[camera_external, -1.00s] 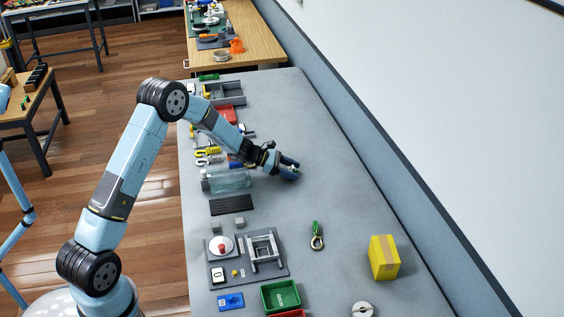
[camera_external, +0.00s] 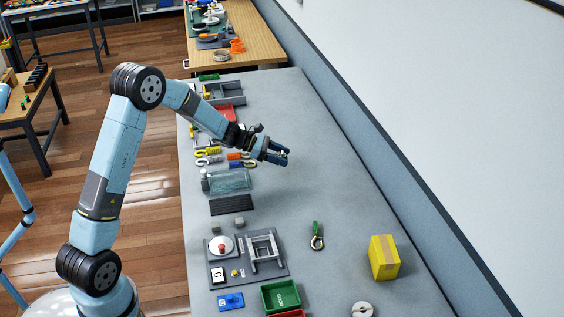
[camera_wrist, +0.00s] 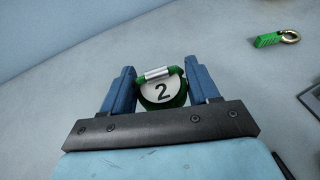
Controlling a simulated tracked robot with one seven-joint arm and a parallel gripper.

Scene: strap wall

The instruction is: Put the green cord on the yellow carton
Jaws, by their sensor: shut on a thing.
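My gripper (camera_external: 284,157) is above the grey bench, left of and well behind the yellow carton (camera_external: 384,257). In the wrist view, the gripper (camera_wrist: 162,80) is shut on the green cord (camera_wrist: 181,91), a small loop with a silver sleeve across its top and a white round tag marked 2. The cord is too small to make out clearly in the outside view. The carton is upright on the bench at the right front, with a tan tape strip and a bare top. It is not in the wrist view.
A green strap with a metal ring (camera_external: 317,236) lies left of the carton; it also shows in the wrist view (camera_wrist: 275,39). A round grey piece (camera_external: 362,310) is in front. Trays, a clear bottle (camera_external: 229,181) and other straps line the left side. The bench's middle is clear.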

